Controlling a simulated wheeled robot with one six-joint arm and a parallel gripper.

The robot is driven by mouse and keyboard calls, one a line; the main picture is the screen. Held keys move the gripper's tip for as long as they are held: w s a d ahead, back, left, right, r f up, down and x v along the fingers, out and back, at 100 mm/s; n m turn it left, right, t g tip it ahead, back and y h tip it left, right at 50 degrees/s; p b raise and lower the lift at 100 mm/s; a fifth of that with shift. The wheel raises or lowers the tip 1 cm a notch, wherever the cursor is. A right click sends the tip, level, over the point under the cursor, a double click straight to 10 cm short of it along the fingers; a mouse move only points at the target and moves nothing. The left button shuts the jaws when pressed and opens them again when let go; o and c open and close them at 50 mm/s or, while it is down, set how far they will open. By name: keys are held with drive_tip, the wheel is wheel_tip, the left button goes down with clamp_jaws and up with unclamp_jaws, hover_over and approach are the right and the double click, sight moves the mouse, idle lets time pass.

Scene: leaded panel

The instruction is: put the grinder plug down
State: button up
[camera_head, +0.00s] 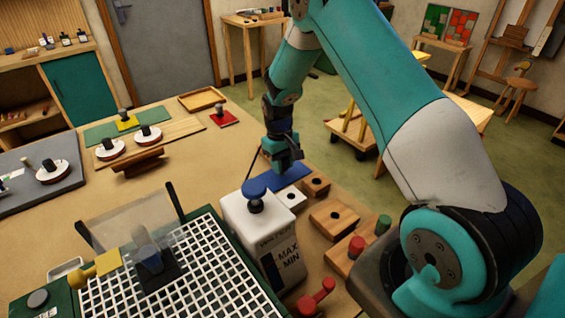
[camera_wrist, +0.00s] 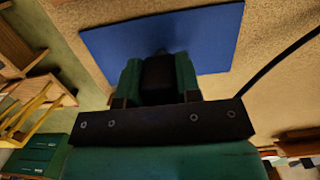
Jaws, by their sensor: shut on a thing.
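My gripper (camera_head: 284,164) is over the blue mat (camera_head: 296,177) at the table's right side, pointing down. In the wrist view the green fingers (camera_wrist: 158,82) are shut on the dark grinder plug (camera_wrist: 158,72). The blue mat (camera_wrist: 210,28) lies just beyond the fingertips in that view. A black cord (camera_wrist: 275,60) runs off to the right there. In the head view a thin dark cord (camera_head: 253,162) runs from near the gripper down towards the white tank. I cannot tell whether the plug touches the mat. The gripper mostly hides it.
A white tank (camera_head: 262,232) with a blue knob stands close in front of the mat. The grinder's white grid (camera_head: 200,285) is at the front left. Wooden blocks (camera_head: 333,216) stand to the right. A red mat (camera_head: 223,118) lies behind left. Bare table lies left of the mat.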

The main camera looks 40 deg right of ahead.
drive_tip(key=o, duration=1)
drive_tip(key=shift+f, duration=0.1)
